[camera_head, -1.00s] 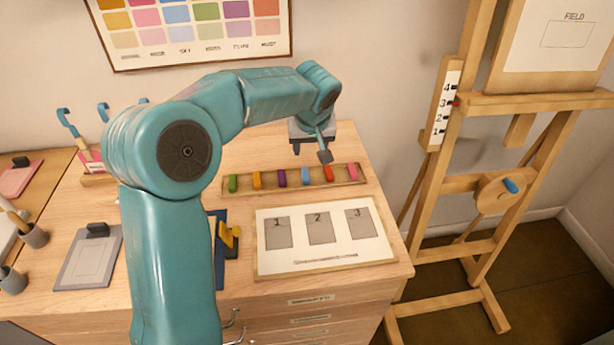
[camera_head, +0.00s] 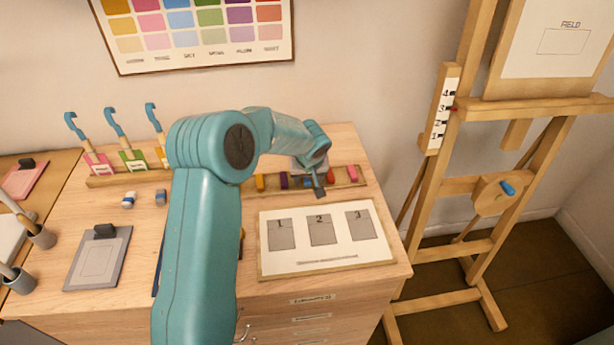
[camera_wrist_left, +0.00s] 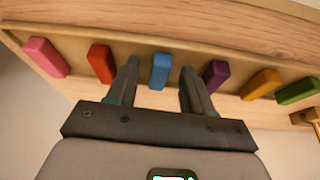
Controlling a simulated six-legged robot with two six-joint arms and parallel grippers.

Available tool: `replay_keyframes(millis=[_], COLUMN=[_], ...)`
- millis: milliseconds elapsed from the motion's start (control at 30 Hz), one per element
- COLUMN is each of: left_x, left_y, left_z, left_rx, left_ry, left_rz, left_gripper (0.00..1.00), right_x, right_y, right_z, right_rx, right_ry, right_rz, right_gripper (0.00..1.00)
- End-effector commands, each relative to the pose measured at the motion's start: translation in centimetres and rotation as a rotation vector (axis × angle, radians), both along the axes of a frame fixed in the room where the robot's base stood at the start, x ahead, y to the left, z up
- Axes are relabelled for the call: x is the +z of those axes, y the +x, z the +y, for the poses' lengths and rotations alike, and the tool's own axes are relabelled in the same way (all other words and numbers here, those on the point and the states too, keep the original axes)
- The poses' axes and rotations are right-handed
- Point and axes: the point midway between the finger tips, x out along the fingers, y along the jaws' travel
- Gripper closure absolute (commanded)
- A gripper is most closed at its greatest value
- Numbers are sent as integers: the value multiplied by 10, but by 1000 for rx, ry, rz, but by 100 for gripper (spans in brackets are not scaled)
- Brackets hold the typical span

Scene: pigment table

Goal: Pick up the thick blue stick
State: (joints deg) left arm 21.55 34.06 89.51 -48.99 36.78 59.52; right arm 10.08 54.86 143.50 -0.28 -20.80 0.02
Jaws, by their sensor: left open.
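The thick blue stick (camera_wrist_left: 160,70) stands in the middle of a row of coloured sticks in a wooden tray, in the left wrist view. My left gripper (camera_wrist_left: 160,66) is open, with one finger on each side of the blue stick as seen there. The fingers look apart from it, and the height gap cannot be told. In the head view my left gripper (camera_head: 318,183) hangs over the tray (camera_head: 350,182) and mostly hides the blue stick. My right gripper is not in view.
Beside the blue stick are a red stick (camera_wrist_left: 101,64) and a purple stick (camera_wrist_left: 215,76). A pink stick (camera_wrist_left: 45,57), an ochre stick (camera_wrist_left: 261,84) and a green stick (camera_wrist_left: 299,91) stand farther out. A numbered board (camera_head: 325,258) lies in front of the tray.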

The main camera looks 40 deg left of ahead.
Motion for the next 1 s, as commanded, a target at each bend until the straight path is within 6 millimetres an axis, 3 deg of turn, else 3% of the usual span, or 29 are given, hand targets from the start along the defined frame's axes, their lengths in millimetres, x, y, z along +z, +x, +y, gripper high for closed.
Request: replay_keyframes(millis=[133,267,300,733,867,1000], left_x=[0,0,0,10,29,64], left_y=[0,0,0,1,1,1], left_z=[0,0,0,0,1,0], left_rx=[0,0,0,1,2,1], left_ry=[1,1,1,3,2,2], left_rz=[-1,-1,-1,-4,-7,-8], left_gripper=[52,94,100,100,100,100], right_x=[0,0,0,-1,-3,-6], right_y=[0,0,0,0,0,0], right_z=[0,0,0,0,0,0], right_rx=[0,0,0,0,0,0], right_ry=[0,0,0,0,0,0], right_rz=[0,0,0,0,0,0], right_gripper=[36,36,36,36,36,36])
